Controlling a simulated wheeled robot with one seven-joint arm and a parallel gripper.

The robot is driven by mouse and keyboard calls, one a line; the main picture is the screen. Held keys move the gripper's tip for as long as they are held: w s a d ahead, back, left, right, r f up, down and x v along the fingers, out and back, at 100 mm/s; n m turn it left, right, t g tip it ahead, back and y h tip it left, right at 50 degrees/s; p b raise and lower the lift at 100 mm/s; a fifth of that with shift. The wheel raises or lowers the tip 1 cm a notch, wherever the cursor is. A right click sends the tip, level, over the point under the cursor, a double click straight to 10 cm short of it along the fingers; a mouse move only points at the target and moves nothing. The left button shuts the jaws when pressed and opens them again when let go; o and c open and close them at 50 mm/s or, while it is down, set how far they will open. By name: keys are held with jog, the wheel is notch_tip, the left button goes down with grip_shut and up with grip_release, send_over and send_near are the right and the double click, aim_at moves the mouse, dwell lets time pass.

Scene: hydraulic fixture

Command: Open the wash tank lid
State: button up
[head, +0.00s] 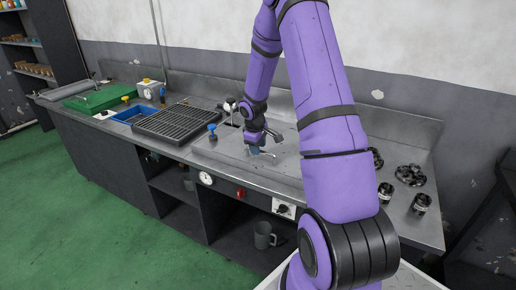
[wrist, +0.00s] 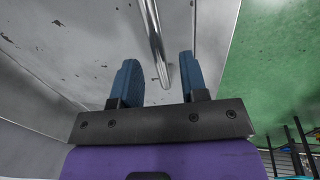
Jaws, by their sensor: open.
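The wash tank lid (head: 228,156) appears to be the flat grey metal panel on the bench, lying closed. My gripper (head: 262,152) is low over it, with part of the lid hidden behind my arm. In the wrist view my gripper (wrist: 160,80) is open, with two blue fingers apart. A slim metal bar (wrist: 154,35), apparently the lid's handle, runs between the fingers, and its end lies between them. I cannot tell whether either finger touches it. The scuffed grey surface (wrist: 85,45) lies beyond the fingers.
A blue-handled valve (head: 212,130) stands left of the lid, beside a black grate (head: 178,122). A gauge (head: 206,178) and a red switch (head: 241,192) sit on the bench front. Dark round parts (head: 410,174) stand on the right. Green floor (head: 130,235) is clear in front.

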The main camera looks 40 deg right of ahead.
jog(key=shift+d+f, duration=0.1)
jog(key=shift+f, duration=0.3)
grip_shut()
jog(key=shift+r, duration=0.1)
